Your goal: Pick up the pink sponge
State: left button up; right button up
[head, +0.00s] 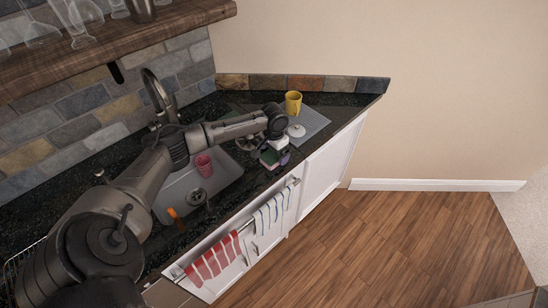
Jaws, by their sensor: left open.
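A small pinkish-purple item (285,158), which looks like the sponge, sits at the counter's front edge right of the sink. It is partly covered by my left gripper (273,159), so its outline is unclear. My left arm reaches in from the left across the sink, and its gripper points down at this spot with its jaws open. I cannot tell whether the fingers touch the item. My right gripper is not in view.
A pink cup (203,165) stands in the sink (226,174), below the faucet (157,92). A yellow mug (293,103) and a white item (296,131) are on the grey mat (315,122). Striped towels (212,260) hang below the counter.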

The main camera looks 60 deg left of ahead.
pick_arm(q)
notch_tip(320, 180, down, 2)
jog(key=shift+f, duration=0.1)
jog(key=shift+c, duration=0.3)
jog(key=c, duration=0.9)
jog(key=shift+c, duration=0.2)
